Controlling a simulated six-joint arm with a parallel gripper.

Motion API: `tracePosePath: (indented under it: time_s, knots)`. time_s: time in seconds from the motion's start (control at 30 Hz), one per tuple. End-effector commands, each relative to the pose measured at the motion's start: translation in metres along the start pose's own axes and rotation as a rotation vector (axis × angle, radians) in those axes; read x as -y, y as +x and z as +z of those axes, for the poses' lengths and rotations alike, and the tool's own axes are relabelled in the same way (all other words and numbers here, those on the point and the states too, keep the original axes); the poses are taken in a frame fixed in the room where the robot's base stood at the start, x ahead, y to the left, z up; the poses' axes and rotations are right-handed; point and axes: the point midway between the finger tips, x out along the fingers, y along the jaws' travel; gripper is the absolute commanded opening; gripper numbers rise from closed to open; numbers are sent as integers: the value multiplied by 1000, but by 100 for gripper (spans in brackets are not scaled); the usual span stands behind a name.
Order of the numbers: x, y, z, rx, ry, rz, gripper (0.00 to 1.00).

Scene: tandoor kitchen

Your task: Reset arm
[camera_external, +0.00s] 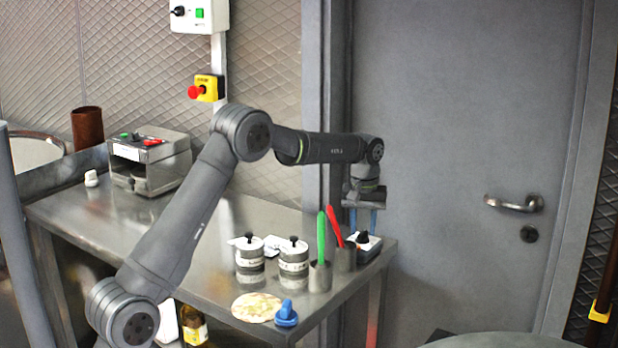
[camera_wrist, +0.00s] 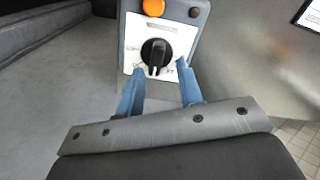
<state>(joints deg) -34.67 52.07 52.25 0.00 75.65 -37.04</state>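My arm reaches over the steel table from the lower left. My gripper (camera_external: 364,222) hangs pointing down above the table's right end. In the wrist view my gripper (camera_wrist: 160,82) shows two blue fingers spread apart, with nothing held between them. A small control box (camera_external: 368,246) with a black knob stands below the gripper. In the wrist view the black knob (camera_wrist: 155,54) lies ahead of the fingertips on a white plate, with an orange light (camera_wrist: 153,7) above it. I cannot tell whether the fingertips touch the box.
Two metal cups with a green-handled tool (camera_external: 321,238) and a red-handled tool (camera_external: 334,226) stand left of the gripper. Two white-and-steel canisters (camera_external: 293,262), a flatbread (camera_external: 257,307) and a blue object (camera_external: 286,313) are nearby. A grey door (camera_external: 460,110) stands behind.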

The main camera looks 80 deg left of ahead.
Motion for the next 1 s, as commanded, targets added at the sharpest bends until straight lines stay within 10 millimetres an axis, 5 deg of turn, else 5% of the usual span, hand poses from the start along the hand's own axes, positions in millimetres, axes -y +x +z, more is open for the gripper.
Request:
tracePosePath:
  time_s: [1.0]
  knots:
    - [11, 0, 5, 1, -837, -1, 34]
